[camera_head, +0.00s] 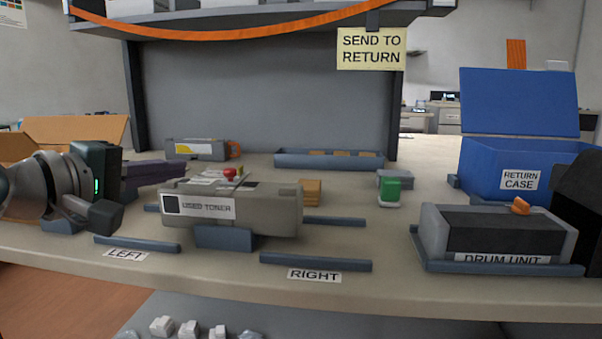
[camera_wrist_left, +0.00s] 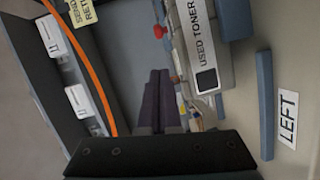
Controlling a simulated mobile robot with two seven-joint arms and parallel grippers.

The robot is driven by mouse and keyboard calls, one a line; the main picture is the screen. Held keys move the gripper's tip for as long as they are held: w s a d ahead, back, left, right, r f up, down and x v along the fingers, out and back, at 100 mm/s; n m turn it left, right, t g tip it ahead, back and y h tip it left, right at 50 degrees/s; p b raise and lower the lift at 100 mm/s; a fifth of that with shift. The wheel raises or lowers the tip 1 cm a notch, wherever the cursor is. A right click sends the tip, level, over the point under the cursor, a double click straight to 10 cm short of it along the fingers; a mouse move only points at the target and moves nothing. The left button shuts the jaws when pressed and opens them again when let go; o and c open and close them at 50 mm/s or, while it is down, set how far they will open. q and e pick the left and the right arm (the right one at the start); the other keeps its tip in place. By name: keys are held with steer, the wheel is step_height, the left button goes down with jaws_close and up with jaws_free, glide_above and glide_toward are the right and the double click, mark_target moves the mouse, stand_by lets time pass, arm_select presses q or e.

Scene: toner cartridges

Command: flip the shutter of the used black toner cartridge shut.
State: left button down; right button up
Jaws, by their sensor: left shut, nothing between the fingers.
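The used toner cartridge (camera_head: 270,205) is grey, with a "USED TONER" label and black square on its front. It rests on a blue-grey support (camera_head: 224,236), and a red knob (camera_head: 229,172) stands on its top. The cartridge (camera_wrist_left: 212,42) and red knob (camera_wrist_left: 158,31) also show in the left wrist view. I cannot tell how the shutter stands. My left gripper (camera_head: 106,214) is shut and empty, just left of the cartridge and apart from it. Its dark end (camera_wrist_left: 160,154) fills the bottom of the wrist view.
Blue rails (camera_head: 316,262) lie by the LEFT and RIGHT labels. The drum unit (camera_head: 505,232) sits in a tray at right, before the blue return case (camera_head: 482,176).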

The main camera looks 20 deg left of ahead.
mark_target(230, 191)
arm_select(q)
steer(key=shift+w+d+f, duration=0.25)
steer(key=shift+w+d, duration=0.55)
steer(key=shift+w, duration=0.2)
steer(key=shift+w+d+f, duration=0.25)
steer(key=shift+w+d, duration=0.5)
steer(key=shift+w, duration=0.25)
steer(key=shift+d+r, duration=0.1)
steer(key=shift+d, duration=0.1)
steer(key=d+p, duration=0.2)
steer(key=shift+w+d, duration=0.3)
steer(key=shift+w, duration=0.05)
steer(key=shift+w+d, duration=0.1)
steer(key=shift+d, duration=0.3)
